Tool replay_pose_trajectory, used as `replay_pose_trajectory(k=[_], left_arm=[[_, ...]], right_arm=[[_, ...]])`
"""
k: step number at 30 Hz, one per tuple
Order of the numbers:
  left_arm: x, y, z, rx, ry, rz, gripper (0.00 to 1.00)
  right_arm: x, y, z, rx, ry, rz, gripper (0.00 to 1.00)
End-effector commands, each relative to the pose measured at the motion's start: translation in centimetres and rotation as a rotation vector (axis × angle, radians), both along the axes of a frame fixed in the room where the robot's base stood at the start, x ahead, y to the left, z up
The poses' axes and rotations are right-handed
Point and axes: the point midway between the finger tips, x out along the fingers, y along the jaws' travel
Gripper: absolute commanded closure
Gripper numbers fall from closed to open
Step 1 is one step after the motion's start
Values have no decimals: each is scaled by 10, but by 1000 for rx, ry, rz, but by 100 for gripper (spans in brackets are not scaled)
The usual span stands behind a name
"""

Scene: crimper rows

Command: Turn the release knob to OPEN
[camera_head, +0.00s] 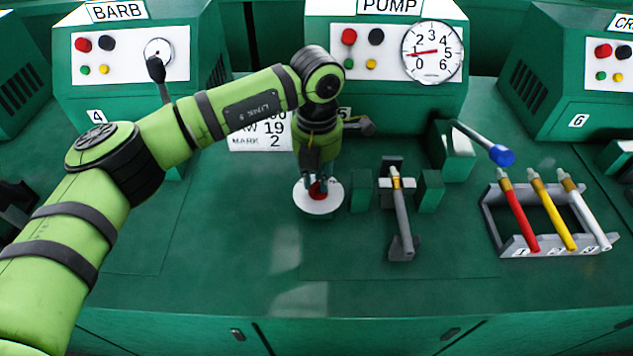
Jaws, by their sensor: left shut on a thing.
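The release knob (318,192) is red and sits in the middle of a round white plate (308,206) on the green bench, in front of the PUMP machine. My left gripper (317,181) reaches down from above and is shut on the knob. The fingers and wrist hide most of the knob, so which way it points cannot be told. No OPEN mark can be read on the plate. My right gripper is not in view.
The PUMP gauge (433,52) has a red needle. Right of the knob, a grey hose (402,225) lies between green blocks. A blue-tipped lever (501,155) and a rack (519,246) of red, yellow and white hoses stand farther right. The bench front is clear.

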Motion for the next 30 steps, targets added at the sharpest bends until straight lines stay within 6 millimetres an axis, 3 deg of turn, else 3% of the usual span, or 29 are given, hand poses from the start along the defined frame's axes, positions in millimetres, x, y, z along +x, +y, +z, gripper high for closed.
replay_pose_trajectory(k=[21,22,23,24,30], left_arm=[[0,0,0,0,0,-77,100],[0,0,0,0,0,-77,70],[0,0,0,0,0,-77,58],[0,0,0,0,0,-77,54],[0,0,0,0,0,-75,54]], right_arm=[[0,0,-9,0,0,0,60],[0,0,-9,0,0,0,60],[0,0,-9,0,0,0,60],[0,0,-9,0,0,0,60],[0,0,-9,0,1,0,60]])
